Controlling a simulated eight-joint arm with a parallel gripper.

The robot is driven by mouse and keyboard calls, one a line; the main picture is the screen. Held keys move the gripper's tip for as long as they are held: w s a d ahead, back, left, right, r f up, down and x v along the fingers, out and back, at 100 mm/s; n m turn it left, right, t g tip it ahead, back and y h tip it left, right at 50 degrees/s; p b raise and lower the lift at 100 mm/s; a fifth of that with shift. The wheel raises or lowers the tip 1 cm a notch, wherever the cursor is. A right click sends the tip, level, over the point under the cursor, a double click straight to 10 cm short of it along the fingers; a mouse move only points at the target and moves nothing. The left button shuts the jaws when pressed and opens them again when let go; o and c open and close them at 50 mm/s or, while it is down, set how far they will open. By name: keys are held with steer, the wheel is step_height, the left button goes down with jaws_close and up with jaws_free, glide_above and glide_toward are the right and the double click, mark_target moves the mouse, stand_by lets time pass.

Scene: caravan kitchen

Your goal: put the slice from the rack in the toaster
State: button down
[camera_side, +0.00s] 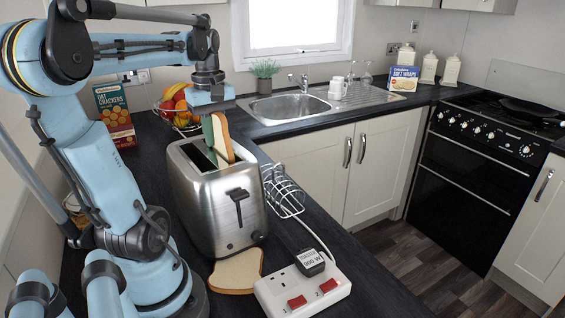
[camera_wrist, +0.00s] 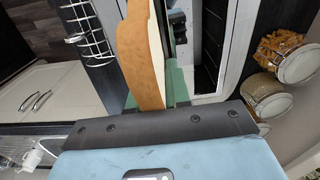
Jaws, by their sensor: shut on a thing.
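My gripper (camera_side: 213,126) is shut on a slice of bread (camera_side: 222,138), held upright with its crust edge showing. The slice is over the top of the steel toaster (camera_side: 212,205), along its open slots. Its lower end is at slot level; I cannot tell how far it is inside. In the wrist view the slice (camera_wrist: 141,55) stands between green finger pads, beside the toaster's dark slot (camera_wrist: 206,65). The wire rack (camera_side: 285,193) is right of the toaster and looks empty. It also shows in the wrist view (camera_wrist: 88,28).
Another slice (camera_side: 237,271) lies on the counter before the toaster. A white power strip (camera_side: 303,291) with a black plug (camera_side: 310,262) is at the front right. A fruit basket (camera_side: 178,108) and cracker box (camera_side: 113,113) stand behind. Jars (camera_wrist: 283,55) show in the wrist view.

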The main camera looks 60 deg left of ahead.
steer(key=shift+f, duration=0.25)
steer(key=c, duration=1.1)
jaws_free()
step_height(320, 180, up, 13)
steer(key=shift+w+d, duration=0.2)
steer(key=shift+w, duration=0.05)
steer(key=w+d+f+m+t, duration=0.2)
steer(key=w+d+f+m, duration=0.1)
steer(key=d+f+m, duration=0.3)
steer(key=w+d+f+m+t, duration=0.2)
steer(key=d+f+m, duration=0.4)
steer(key=d, duration=0.3)
steer(key=w+d+f+m+t, duration=0.3)
steer(key=w+d+f+m, duration=0.1)
steer(key=d+f+m, duration=0.2)
steer(key=shift+d+f+m, duration=0.2)
steer(key=shift+d+m, duration=0.3)
steer(key=shift+d, duration=0.5)
steer(key=shift+o, duration=0.2)
